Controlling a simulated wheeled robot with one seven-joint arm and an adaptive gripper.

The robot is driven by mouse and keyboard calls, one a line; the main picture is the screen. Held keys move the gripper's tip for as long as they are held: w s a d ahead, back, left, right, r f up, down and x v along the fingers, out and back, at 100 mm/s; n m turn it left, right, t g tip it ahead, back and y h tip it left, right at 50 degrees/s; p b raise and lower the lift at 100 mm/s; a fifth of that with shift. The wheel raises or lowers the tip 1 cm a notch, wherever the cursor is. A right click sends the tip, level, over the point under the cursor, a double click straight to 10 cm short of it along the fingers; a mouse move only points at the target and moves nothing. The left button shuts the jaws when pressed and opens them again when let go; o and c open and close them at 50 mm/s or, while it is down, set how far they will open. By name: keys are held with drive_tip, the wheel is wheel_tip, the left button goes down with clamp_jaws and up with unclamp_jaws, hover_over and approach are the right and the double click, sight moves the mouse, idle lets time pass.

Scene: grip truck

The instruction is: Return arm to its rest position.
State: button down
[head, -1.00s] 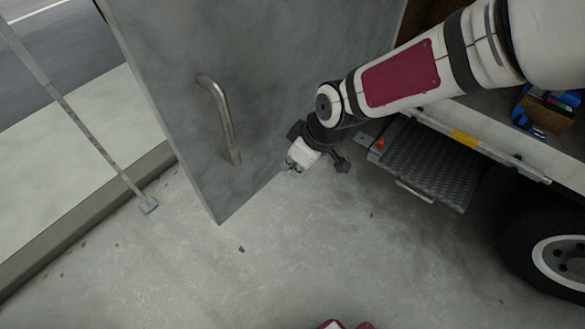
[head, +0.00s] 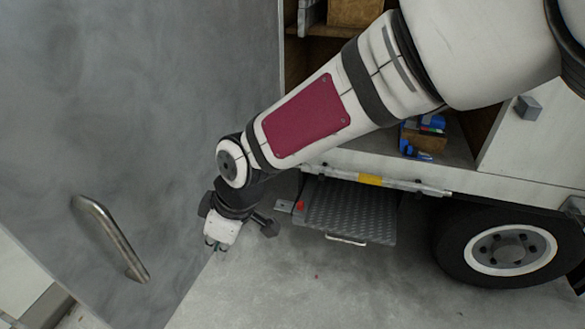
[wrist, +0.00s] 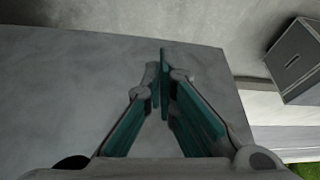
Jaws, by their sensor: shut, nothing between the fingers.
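My gripper (wrist: 160,85) shows in the wrist view with its teal-padded fingers together at the tips and nothing between them. In the head view my arm reaches down and left from the upper right, and the gripper end (head: 215,244) hangs beside the grey door's right edge. I cannot tell if it touches the door. The grey door (head: 130,130) stands open at the left with a bent metal handle (head: 112,240). The handle is apart from my gripper.
A truck with a ribbed step (head: 350,210) and a wheel (head: 508,250) stands at the right. Blue items (head: 422,138) lie inside its open bay. Bare concrete floor (head: 330,290) is free below the step.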

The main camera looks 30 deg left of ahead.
drive_tip(key=w+d+r+m+t+h, duration=0.1)
drive_tip(key=w+d+r+m+t, duration=0.25)
drive_tip(key=d, duration=0.55)
drive_tip(key=w+d+r+m+h, duration=0.1)
drive_tip(key=w+d+r+m, duration=0.2)
drive_tip(key=w+d+r, duration=0.35)
drive_tip(key=w+d+r+m+t+h, duration=0.1)
drive_tip(key=w+d+r+m+t, duration=0.3)
drive_tip(key=d, duration=0.7)
drive_tip(key=s+d+r+m, duration=0.2)
drive_tip(key=s+d+m, duration=0.1)
drive_tip(key=d, duration=0.5)
drive_tip(key=s+d+r+m, duration=0.2)
drive_tip(key=d+m, duration=0.3)
drive_tip(key=d, duration=0.3)
drive_tip(key=s+d+r+m+h, duration=0.1)
drive_tip(key=s+d+m, duration=0.3)
drive_tip(key=d, duration=0.5)
drive_tip(key=shift+v, duration=0.85)
